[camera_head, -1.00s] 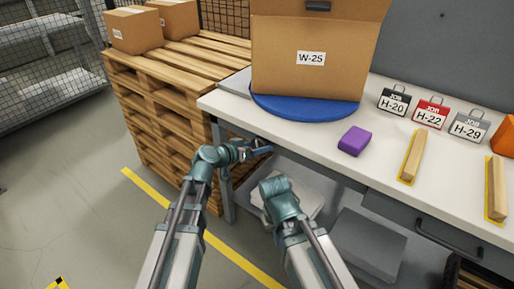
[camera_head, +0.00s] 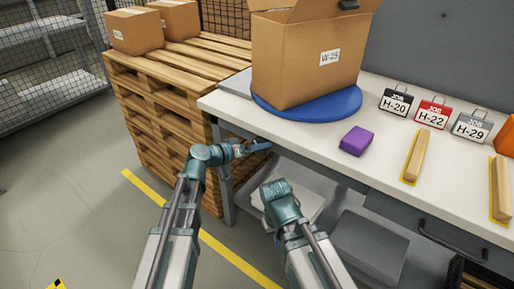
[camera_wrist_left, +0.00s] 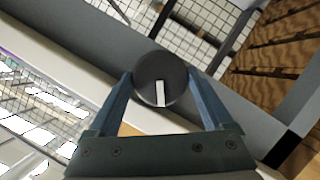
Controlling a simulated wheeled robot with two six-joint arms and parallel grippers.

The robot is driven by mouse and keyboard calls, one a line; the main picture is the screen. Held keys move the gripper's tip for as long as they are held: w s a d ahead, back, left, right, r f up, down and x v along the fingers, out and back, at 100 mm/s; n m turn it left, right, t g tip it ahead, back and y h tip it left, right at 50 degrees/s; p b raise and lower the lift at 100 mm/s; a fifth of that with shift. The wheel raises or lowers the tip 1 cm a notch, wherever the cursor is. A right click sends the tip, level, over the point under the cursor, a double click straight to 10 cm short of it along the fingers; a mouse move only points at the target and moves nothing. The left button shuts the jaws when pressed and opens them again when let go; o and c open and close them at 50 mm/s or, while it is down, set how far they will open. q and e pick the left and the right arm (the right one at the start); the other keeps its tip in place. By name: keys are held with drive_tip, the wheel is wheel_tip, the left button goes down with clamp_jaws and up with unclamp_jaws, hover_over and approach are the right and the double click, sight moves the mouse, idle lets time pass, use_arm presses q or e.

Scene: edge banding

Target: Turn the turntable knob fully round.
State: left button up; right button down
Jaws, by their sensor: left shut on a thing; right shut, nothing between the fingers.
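The turntable knob (camera_wrist_left: 152,72) is a dark round disc with a white line, which points down in the left wrist view. My left gripper (camera_wrist_left: 160,85) is shut on it, one blue finger against each side. In the head view my left gripper (camera_head: 258,147) is at the bench's front edge, and the knob is too small to make out there. The blue turntable (camera_head: 312,112) lies on the bench with a tall cardboard box W-25 (camera_head: 290,62) on it, one corner turned towards me. My right gripper (camera_head: 279,192) is lower, in front of the bench; its fingers are mostly hidden.
On the white bench (camera_head: 375,175) are a purple block (camera_head: 357,141), job tags H-20 (camera_head: 396,102), H-22 (camera_head: 432,113) and H-29 (camera_head: 471,126), and two wooden strips (camera_head: 416,157). A pallet stack (camera_head: 165,110) with cardboard boxes stands left. A grey drawer unit is under the bench.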

use_arm(q)
drive_tip(key=o, duration=1.1)
drive_tip(key=shift+o, duration=0.2)
drive_tip(key=p+v, duration=0.4)
drive_tip(key=v, duration=0.9)
drive_tip(key=shift+s+a, duration=0.2)
drive_tip(key=shift+a, duration=0.15)
drive_tip(key=shift+r, duration=0.1)
